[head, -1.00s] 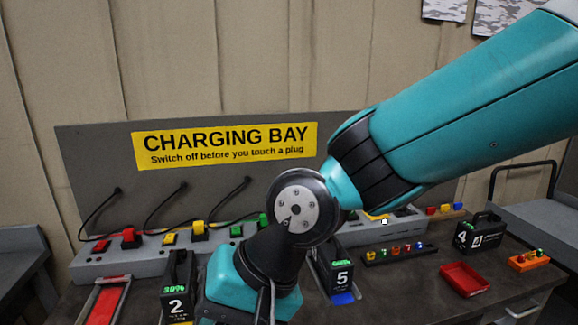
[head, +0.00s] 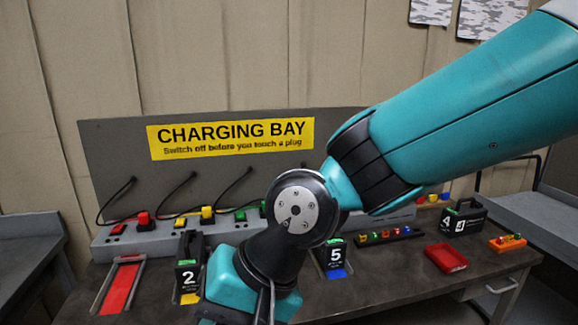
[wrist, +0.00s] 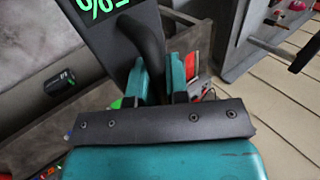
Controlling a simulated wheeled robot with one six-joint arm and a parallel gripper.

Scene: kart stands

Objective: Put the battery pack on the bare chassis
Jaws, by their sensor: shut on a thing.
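My gripper (wrist: 158,78) is shut on the dark handle (wrist: 151,48) of a black battery pack (wrist: 96,22) in the wrist view. Part of a green percent display shows on the pack, and its number is cut off. I cannot identify the bare chassis in these frames.
The charging bench (head: 385,280) carries an empty red-floored slot (head: 119,287), a red tray (head: 446,258) and an orange block (head: 508,243). A grey side table (head: 25,245) stands at left. The wrist view shows plank floor (wrist: 275,115) at right.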

